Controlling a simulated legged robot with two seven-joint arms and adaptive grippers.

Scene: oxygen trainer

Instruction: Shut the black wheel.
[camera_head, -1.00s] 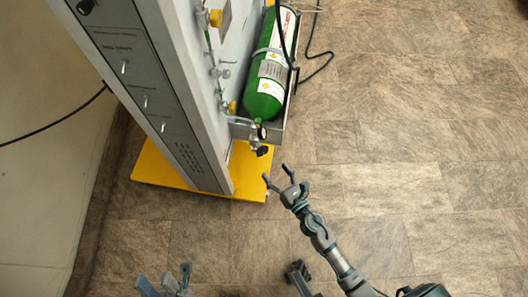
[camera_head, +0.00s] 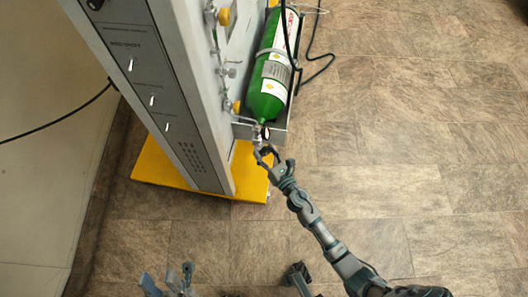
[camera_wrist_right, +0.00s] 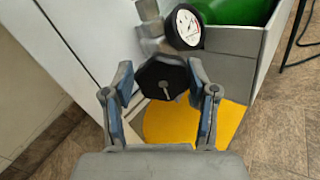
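In the head view my right gripper (camera_head: 266,154) is at the valve below the green cylinder (camera_head: 269,82) and mostly hides the wheel. My left gripper (camera_head: 168,279) is open and empty at the bottom edge, far from the wheel.
A round pressure gauge (camera_wrist_right: 187,25) sits just behind the wheel. The grey trainer cabinet (camera_head: 150,90) stands on a yellow base (camera_head: 165,176) to the left. A metal tray holds the cylinder. A black cable (camera_head: 322,68) lies to its right. The floor at right is clear.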

